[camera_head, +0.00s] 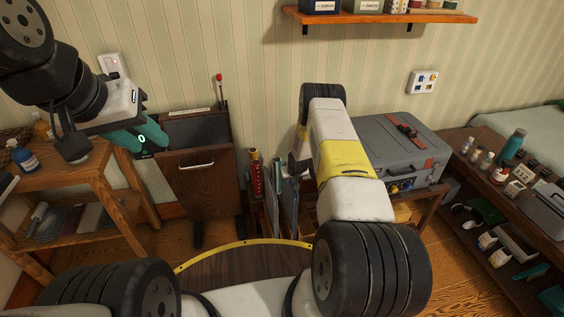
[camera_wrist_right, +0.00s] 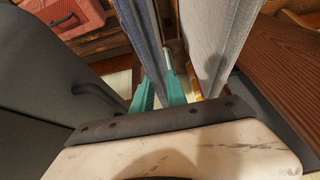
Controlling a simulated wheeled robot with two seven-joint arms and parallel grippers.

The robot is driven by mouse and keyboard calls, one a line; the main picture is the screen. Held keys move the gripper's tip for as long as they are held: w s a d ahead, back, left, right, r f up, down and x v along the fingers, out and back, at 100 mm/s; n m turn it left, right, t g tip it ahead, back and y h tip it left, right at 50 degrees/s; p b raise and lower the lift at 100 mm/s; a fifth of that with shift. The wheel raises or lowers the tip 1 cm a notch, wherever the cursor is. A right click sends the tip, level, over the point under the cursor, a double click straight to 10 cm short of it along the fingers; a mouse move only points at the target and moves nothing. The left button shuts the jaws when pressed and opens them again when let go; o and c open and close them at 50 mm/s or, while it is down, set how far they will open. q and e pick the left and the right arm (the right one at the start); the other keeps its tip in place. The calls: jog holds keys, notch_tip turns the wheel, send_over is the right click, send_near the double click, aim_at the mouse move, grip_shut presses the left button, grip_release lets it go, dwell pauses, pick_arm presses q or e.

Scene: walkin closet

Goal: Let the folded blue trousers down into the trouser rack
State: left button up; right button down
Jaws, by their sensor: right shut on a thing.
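In the right wrist view, my right gripper (camera_wrist_right: 162,90) has its teal fingers shut on a hanging grey-blue cloth (camera_wrist_right: 147,32), which looks like the folded blue trousers. A second, lighter grey-blue cloth (camera_wrist_right: 216,40) hangs close to its right; I cannot tell whether it is separate. In the head view, grey cloth (camera_head: 291,205) hangs low left of my right arm, by what looks like the wooden trouser rack (camera_head: 268,213). The arm hides the right gripper there. My left gripper (camera_head: 148,137) is at upper left, near a wooden bin; its finger gap is unclear.
The wooden bin (camera_head: 200,182) with a handle stands left of the rack. A grey case (camera_head: 390,150) sits on a bench to the right. Shelves with bottles (camera_head: 510,180) are far right. A side table (camera_head: 55,180) is at left; a wall shelf (camera_head: 380,16) is above.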

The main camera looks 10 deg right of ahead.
jog(key=c, duration=1.3)
grip_release()
jog(key=shift+o, duration=0.2)
jog(key=shift+v, duration=3.9)
